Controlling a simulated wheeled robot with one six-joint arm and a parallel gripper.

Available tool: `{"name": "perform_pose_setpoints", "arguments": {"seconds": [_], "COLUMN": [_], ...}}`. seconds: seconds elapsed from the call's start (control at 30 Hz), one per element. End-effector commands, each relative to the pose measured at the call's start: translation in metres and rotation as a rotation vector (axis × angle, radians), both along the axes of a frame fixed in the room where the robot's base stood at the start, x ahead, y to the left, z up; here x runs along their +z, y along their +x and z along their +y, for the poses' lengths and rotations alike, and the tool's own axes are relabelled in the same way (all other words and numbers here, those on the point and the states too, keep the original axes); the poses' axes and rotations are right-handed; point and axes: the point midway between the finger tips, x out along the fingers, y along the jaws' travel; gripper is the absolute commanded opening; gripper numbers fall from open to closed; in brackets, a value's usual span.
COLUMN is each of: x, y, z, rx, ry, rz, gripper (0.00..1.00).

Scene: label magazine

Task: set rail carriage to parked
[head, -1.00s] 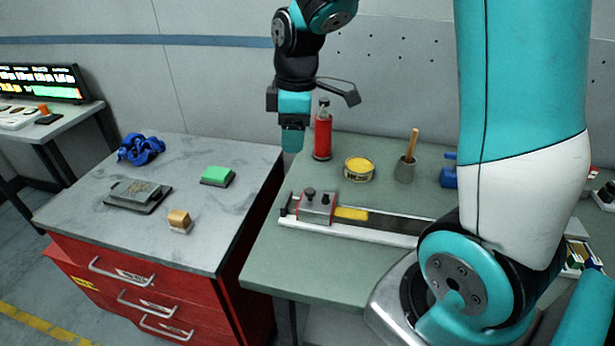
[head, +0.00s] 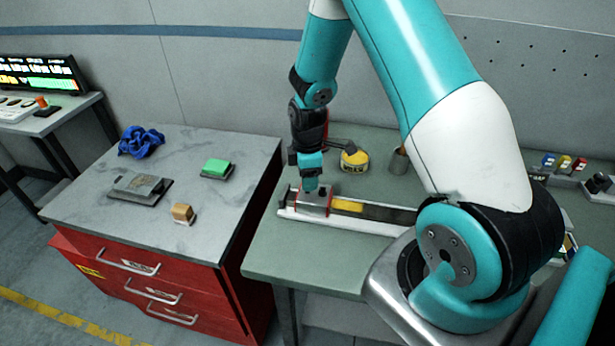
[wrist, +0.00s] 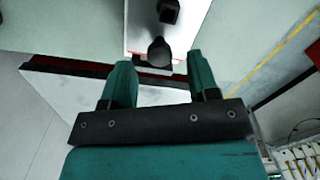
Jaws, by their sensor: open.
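The rail carriage (head: 313,204) is a grey block with a red edge and dark knobs. It sits at the left end of the rail (head: 392,213) on the green-topped bench, just left of a yellow stretch of the rail. My gripper (head: 310,187) is right above the carriage and pointing down. In the wrist view my gripper (wrist: 160,72) has its two fingers apart with nothing held. A dark round knob (wrist: 160,51) of the carriage shows ahead, in line with the gap between the fingertips. Whether the fingers touch it I cannot tell.
A yellow tin (head: 354,160) and a partly hidden cup (head: 398,161) stand behind the rail. The bench front is clear.

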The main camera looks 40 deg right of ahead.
Motion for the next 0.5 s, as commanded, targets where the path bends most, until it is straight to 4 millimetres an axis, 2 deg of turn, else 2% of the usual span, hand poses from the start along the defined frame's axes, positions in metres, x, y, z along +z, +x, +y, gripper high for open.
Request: {"name": "perform_pose_setpoints", "arguments": {"seconds": [0.2, 0.5], "x": [-0.020, -0.023], "y": [0.001, 0.001], "z": [0.000, 0.000], "rx": [0.000, 0.000], "ry": [0.000, 0.000], "rz": [-0.001, -0.002], "gripper": [0.55, 0.55]}}
